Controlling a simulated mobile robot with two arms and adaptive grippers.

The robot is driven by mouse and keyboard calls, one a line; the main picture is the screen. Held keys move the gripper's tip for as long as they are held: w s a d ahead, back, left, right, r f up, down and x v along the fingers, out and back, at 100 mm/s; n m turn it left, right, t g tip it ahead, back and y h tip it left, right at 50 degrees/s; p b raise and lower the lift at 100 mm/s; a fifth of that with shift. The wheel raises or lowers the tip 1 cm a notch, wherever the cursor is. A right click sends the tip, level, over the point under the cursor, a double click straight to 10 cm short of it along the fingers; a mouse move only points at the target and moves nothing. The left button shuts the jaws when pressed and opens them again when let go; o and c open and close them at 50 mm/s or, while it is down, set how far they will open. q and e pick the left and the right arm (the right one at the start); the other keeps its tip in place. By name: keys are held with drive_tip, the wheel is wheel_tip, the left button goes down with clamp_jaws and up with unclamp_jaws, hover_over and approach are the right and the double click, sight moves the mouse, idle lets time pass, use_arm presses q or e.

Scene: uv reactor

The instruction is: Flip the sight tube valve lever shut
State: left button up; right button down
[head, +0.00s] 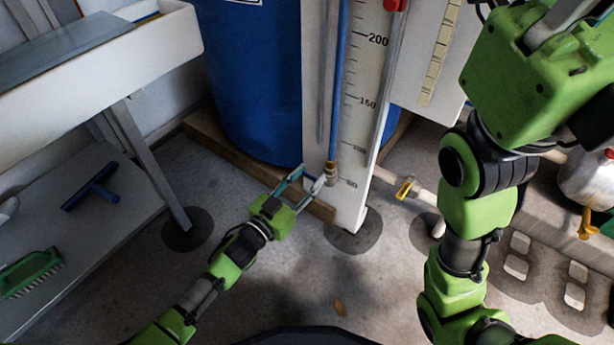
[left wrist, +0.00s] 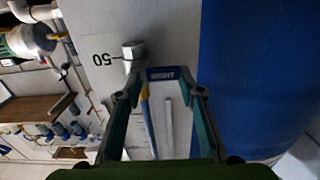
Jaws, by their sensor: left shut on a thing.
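The blue sight tube (head: 340,90) runs down a white scale board (head: 366,85) in front of a blue tank. The sight tube valve (head: 331,170) is a small brass fitting at the tube's foot, near the 50 mark. My left gripper (head: 308,178) is at this valve, reaching in from the lower left. In the left wrist view its fingertips (left wrist: 162,76) stand on either side of a blue lever plate marked SIGHT (left wrist: 163,73), shut on it. The valve's metal body (left wrist: 133,50) shows beside the plate. My right gripper is out of view.
The blue tank (head: 250,80) stands on a wooden base just behind. A pipe with a yellow-handled valve (head: 405,187) is to the right. A grey rack with a blue squeegee (head: 95,188) and green brush (head: 32,270) is at left. Floor in front is mostly clear.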

use_arm(q)
drive_tip(key=o, duration=1.1)
drive_tip(key=shift+a, duration=0.1)
drive_tip(key=v, duration=1.2)
